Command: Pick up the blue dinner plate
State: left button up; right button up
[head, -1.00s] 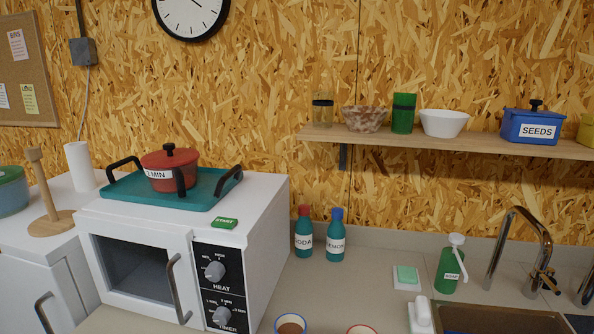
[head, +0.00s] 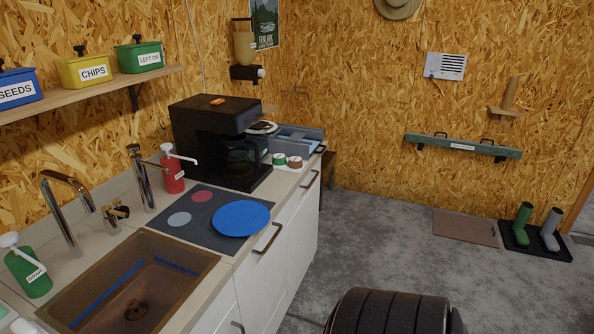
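The blue dinner plate (head: 241,218) lies flat on a dark grey mat (head: 178,236) on the counter, right of the sink. It covers the mat's right part and sits close to the counter's front edge. Nothing lies on it. Neither of my grippers shows in the head view.
The brown sink (head: 130,294) with a tap (head: 70,208) is left of the mat. A red bottle (head: 173,172) and a black coffee machine (head: 222,142) stand behind it. A grey and a red disc mark the mat. Open floor (head: 370,232) lies to the right.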

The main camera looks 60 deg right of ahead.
aim_at(240, 218)
jog(key=z, duration=1.7)
